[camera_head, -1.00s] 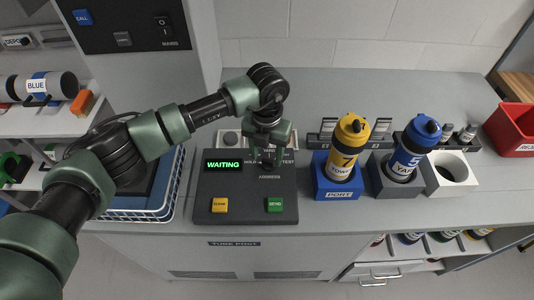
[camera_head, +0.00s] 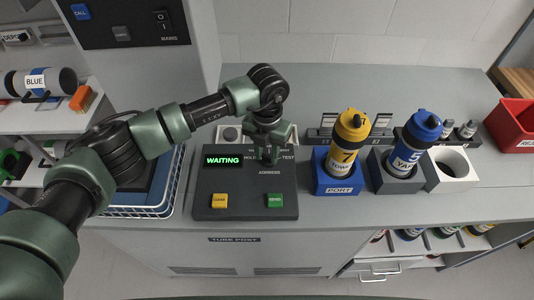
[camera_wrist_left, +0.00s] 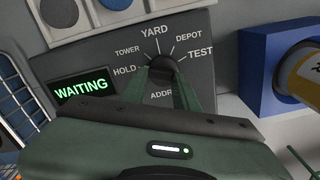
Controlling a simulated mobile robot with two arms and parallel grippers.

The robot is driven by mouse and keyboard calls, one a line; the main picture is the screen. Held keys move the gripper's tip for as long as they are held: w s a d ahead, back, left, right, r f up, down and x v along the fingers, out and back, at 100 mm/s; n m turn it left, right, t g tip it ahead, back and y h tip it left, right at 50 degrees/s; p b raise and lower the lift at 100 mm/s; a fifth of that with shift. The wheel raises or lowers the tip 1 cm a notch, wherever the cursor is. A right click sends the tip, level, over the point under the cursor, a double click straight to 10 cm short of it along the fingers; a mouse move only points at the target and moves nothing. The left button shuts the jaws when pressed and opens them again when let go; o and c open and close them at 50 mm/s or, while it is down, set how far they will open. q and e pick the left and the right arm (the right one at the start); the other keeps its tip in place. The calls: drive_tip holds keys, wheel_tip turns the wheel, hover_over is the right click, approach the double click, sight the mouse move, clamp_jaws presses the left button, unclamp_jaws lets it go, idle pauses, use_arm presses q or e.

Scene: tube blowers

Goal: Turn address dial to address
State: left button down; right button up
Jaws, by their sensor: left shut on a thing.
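The control panel (camera_head: 235,185) lies on the counter with a lit display (camera_head: 222,161) reading WAITING. Its address dial (camera_wrist_left: 162,68) is a dark round knob ringed by the labels HOLD, TOWER, YARD, DEPOT and TEST. My left gripper (camera_head: 269,158) reaches down over the panel; in the left wrist view, its green fingers (camera_wrist_left: 163,86) are shut on the dial, one on each side. The fingers hide part of the knob and the ADDRESS label. I cannot tell for sure which label the pointer faces. My right gripper is not in view.
A yellow CLEAR button (camera_head: 219,200) and a green SEND button (camera_head: 275,200) sit at the panel's front. To the right are a yellow tube in the blue PORT holder (camera_head: 338,189), a blue tube (camera_head: 410,145) and an empty white holder (camera_head: 455,168). A wire basket (camera_head: 165,205) is left.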

sight(266, 156)
use_arm(q)
drive_tip(key=m+b, duration=0.2)
drive_tip(key=b, duration=0.1)
drive_tip(key=m+b, duration=0.2)
drive_tip(key=b, duration=0.1)
drive_tip(key=shift+w+f, duration=0.15)
drive_tip(key=shift+f, duration=0.05)
drive_tip(key=shift+r+m+b, duration=0.2)
drive_tip(key=shift+m+b, duration=1)
drive_tip(key=shift+b, duration=0.05)
drive_tip(key=shift+r, duration=0.1)
drive_tip(key=c, duration=1.1)
unclamp_jaws()
wheel_tip(266, 156, up, 7)
drive_tip(key=shift+r+b, duration=0.2)
drive_tip(key=shift+b, duration=0.6)
drive_tip(key=shift+r, duration=0.2)
